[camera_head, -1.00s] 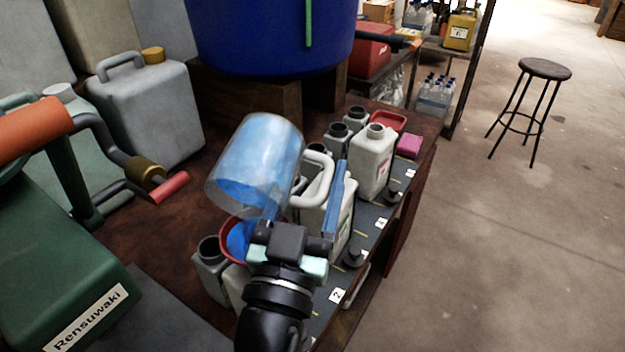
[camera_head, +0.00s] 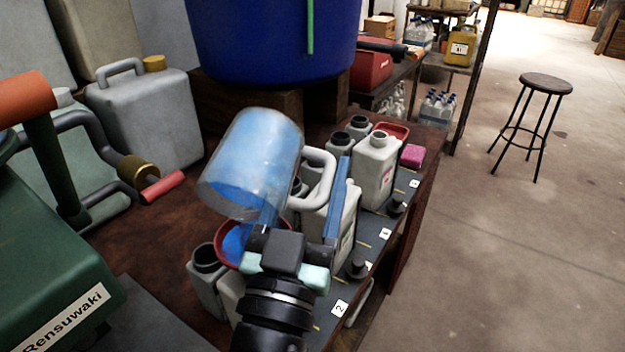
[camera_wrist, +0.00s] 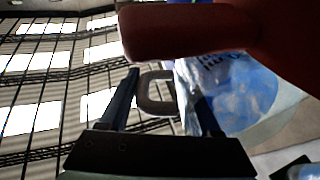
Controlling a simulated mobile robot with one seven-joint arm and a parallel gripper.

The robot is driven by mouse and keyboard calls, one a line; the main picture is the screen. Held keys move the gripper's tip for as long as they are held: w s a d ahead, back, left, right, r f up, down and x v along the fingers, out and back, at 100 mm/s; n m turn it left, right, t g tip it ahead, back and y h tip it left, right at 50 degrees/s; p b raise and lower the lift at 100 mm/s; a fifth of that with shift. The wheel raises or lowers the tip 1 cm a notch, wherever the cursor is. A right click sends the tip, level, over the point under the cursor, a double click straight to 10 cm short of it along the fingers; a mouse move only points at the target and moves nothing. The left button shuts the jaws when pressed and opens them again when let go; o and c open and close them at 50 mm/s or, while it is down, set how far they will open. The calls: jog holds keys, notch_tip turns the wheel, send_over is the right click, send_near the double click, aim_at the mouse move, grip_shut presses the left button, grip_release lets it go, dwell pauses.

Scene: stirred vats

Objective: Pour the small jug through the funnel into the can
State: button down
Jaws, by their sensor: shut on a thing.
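The small jug (camera_head: 250,155) is a clear cylinder holding blue liquid, with a pale handle (camera_head: 321,172). It is tipped, its open end facing down and left above the red funnel (camera_head: 221,238). Blue shows inside the funnel; I cannot tell how much is falling stream. The funnel sits over a pale can (camera_head: 231,291), mostly hidden by the funnel and my wrist. My gripper (camera_head: 304,200) is shut on the jug, its blue fingers either side of the handle. The wrist view also shows the jug (camera_wrist: 245,95) and its handle (camera_wrist: 155,92) between the fingers.
A grey open-necked can (camera_head: 206,272) stands close left of the funnel. Several cans, including a pale one (camera_head: 374,165), stand along the numbered strip behind. A green machine (camera_head: 50,275) with a crank is at left. A blue vat (camera_head: 275,40) stands behind.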

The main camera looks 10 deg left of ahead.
jog(key=shift+s+r+t+b, duration=0.2)
jog(key=shift+t+b, duration=0.1)
jog(key=shift+b, duration=0.55)
jog(key=shift+f, duration=0.1)
dwell(1.6)
